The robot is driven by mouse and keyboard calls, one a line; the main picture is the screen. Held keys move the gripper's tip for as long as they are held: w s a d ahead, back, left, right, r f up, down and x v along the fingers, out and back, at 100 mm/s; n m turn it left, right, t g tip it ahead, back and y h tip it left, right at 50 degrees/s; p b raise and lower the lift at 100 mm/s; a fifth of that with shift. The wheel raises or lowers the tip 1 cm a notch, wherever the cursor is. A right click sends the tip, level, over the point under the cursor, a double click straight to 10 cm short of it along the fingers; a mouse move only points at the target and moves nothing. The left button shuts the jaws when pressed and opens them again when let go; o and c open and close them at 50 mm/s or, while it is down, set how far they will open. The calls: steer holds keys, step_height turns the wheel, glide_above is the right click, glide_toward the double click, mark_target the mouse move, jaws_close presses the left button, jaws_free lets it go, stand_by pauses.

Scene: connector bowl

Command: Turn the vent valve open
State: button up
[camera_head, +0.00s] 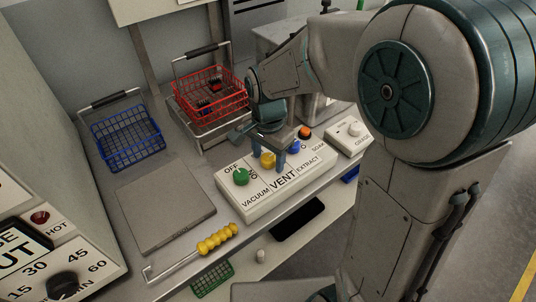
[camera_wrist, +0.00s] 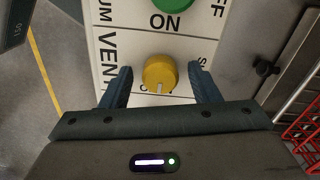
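The vent valve is a yellow knob (camera_head: 267,160) in the middle of a white panel box (camera_head: 262,200), above the label VENT. In the wrist view the yellow knob (camera_wrist: 160,74) has a pale pointer mark toward my gripper. My gripper (camera_wrist: 160,86) is open, with one blue finger on each side of the yellow knob and a visible gap on both sides. In the head view my gripper (camera_head: 281,160) is over the panel with its fingers pointing down at the knob. A green knob (camera_head: 241,177) is to the left, with ON and OFF labels, above VACUUM.
A blue knob (camera_head: 294,146) and an orange button (camera_head: 304,132) sit right of the yellow knob. A red basket (camera_head: 212,96) stands behind, and a blue basket (camera_head: 127,137) at left. A yellow-handled hook tool (camera_head: 216,239) lies at the bench's front edge. A flat grey plate (camera_head: 165,205) lies left of the panel.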

mark_target(269, 157)
step_height(269, 157, up, 14)
steer(key=p, duration=0.1)
stand_by(0.6)
steer(key=shift+d+f, duration=0.1)
steer(key=s+d+f+n+t+p, duration=0.2)
steer(key=s+d+n+p, duration=0.2)
steer(key=s+d+n, duration=0.4)
steer(key=s+d, duration=0.3)
steer(key=s, duration=0.1)
steer(key=shift+d+f+n+t, duration=0.2)
steer(key=shift+d+n+t, duration=0.1)
steer(key=shift+d+t, duration=0.1)
